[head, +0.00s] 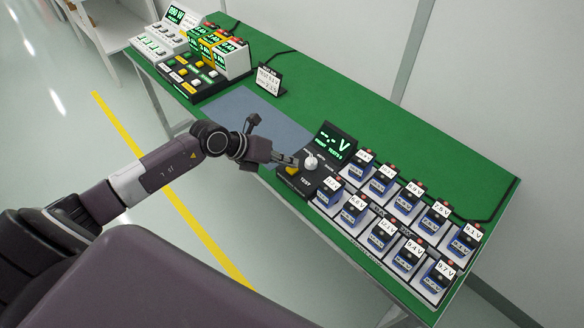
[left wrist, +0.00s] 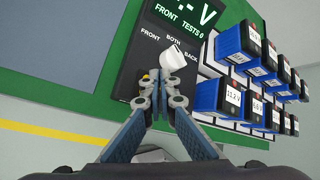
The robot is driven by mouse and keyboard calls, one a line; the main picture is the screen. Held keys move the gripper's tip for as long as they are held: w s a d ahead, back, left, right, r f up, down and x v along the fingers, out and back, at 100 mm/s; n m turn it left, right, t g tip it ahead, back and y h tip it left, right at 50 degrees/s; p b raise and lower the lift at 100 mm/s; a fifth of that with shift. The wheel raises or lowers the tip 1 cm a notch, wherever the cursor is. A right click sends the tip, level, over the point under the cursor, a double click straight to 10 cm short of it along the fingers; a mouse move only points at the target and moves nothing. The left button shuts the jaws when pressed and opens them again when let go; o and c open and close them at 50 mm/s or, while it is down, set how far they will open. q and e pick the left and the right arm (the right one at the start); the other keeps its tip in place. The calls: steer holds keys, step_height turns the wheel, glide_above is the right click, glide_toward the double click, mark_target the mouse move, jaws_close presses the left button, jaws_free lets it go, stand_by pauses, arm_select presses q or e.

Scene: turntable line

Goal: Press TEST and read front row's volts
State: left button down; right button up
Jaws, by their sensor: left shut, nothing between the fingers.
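The black tester box (head: 324,166) stands on the green bench. Its display (head: 336,143) reads "-.- V", with "FRONT" and "TESTS 0" legible in the left wrist view (left wrist: 182,20). A white selector knob (head: 311,162) sits below the FRONT, BOTH and BACK labels; its pointing direction is hard to tell. The yellow TEST button (head: 292,170) is beside the knob, mostly hidden by my fingers in the left wrist view. My left gripper (head: 295,160) is shut and empty, its tips just above the button and beside the knob; contact cannot be told. My right gripper is not in view.
Two rows of blue batteries with voltage cards stand right of the tester, the front row (head: 381,236) nearer me and the back row (head: 410,196) behind. A grey-blue mat (head: 235,105) lies left. Other consoles (head: 190,75) and a small card (head: 268,79) stand farther off.

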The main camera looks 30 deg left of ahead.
mark_target(289, 169)
arm_select(q)
steer(key=shift+f, duration=0.4)
steer(key=shift+r, duration=0.1)
stand_by(0.3)
steer(key=shift+r+p, duration=0.6)
steer(key=shift+r, duration=0.2)
step_height(289, 169, up, 5)
steer(key=p, duration=0.4)
steer(key=shift+r, duration=0.1)
stand_by(0.6)
